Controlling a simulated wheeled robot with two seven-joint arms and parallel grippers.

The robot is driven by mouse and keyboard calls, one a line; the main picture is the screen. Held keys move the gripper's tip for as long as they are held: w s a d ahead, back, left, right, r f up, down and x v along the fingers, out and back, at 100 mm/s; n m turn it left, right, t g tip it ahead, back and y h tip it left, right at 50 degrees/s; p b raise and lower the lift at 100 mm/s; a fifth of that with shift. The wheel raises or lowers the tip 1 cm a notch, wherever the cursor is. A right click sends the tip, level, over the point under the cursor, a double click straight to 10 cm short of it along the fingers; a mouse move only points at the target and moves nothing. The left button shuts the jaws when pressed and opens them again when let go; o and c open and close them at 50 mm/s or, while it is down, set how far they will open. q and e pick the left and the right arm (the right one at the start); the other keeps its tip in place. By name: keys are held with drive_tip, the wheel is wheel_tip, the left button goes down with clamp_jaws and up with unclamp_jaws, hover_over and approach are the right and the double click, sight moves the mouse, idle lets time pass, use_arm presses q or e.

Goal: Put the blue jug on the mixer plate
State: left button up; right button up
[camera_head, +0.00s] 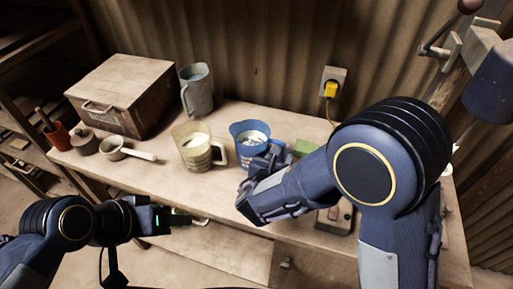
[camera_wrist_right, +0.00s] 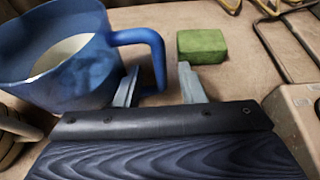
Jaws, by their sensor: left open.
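The blue jug (camera_head: 243,150) stands upright on the table with pale contents inside. In the right wrist view the jug (camera_wrist_right: 75,78) fills the upper left, its handle pointing right. My right gripper (camera_wrist_right: 158,70) is open, and the vertical part of the handle shows between its two fingers. I cannot tell whether they touch it. My left gripper (camera_head: 184,219) is open and empty, in front of the table's front edge. A flat device with a reddish knob (camera_head: 334,213) lies partly behind my right arm; I cannot tell whether it is the mixer plate.
A cream jug (camera_head: 196,150) stands just left of the blue jug. A grey jug (camera_head: 196,92), a wooden box (camera_head: 122,95), a white ladle-like pot (camera_head: 113,148) and a lidded jar (camera_head: 84,141) stand farther left. A green block (camera_wrist_right: 202,46) lies right of the handle.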

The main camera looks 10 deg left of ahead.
drive_tip(key=shift+x, duration=0.9)
drive_tip(key=shift+c, duration=0.5)
clamp_jaws()
